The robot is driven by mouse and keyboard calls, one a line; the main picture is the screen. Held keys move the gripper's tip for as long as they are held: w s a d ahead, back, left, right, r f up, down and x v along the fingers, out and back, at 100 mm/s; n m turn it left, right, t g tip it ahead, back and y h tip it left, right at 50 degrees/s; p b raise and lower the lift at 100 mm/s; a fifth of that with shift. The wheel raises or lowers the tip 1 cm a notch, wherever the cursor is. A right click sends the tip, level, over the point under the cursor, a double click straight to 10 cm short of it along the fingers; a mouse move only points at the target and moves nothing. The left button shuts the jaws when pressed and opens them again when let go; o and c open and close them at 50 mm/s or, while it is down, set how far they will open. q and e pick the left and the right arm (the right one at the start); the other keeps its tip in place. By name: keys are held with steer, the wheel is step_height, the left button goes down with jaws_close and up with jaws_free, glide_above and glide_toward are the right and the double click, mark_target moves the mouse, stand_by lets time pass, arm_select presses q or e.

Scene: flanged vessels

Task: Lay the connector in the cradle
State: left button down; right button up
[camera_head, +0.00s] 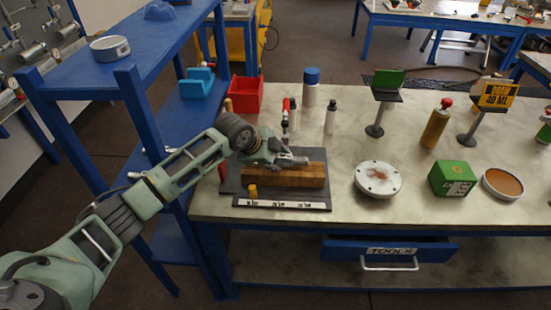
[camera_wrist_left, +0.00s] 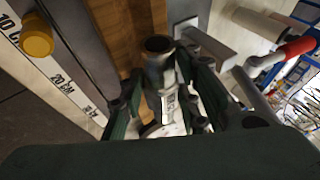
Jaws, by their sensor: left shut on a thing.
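My left gripper (camera_head: 284,158) reaches in from the left over the bench and is shut on a metal connector (camera_wrist_left: 160,75), a short grey tube with an open, dark round end. In the left wrist view the connector sits between the green fingers (camera_wrist_left: 165,105). In the head view the gripper is just above the far side of a brown wooden block (camera_head: 290,178) on a dark board. A turquoise notched piece (camera_head: 197,84), which may be the cradle, stands on the blue shelf. My right gripper is not in view.
A ruler strip (camera_head: 281,204) with a yellow knob lies along the board's front. A red-handled fitting (camera_head: 285,116) rises behind the gripper. A red bin (camera_head: 246,95), bottles, a round flange (camera_head: 377,179) and a green box (camera_head: 452,178) surround it. The tools drawer (camera_head: 390,250) is partly open.

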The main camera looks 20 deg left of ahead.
arm_select(q)
steer(key=shift+s+f, duration=0.2)
steer(key=shift+f, duration=0.2)
steer(key=shift+s+f, duration=0.2)
steer(key=shift+f, duration=0.15)
steer(key=c, duration=1.5)
jaws_free()
steer(key=shift+o, duration=1.4)
steer(key=shift+w+f, duration=0.2)
steer(key=shift+w, duration=0.05)
steer(key=shift+r, duration=0.15)
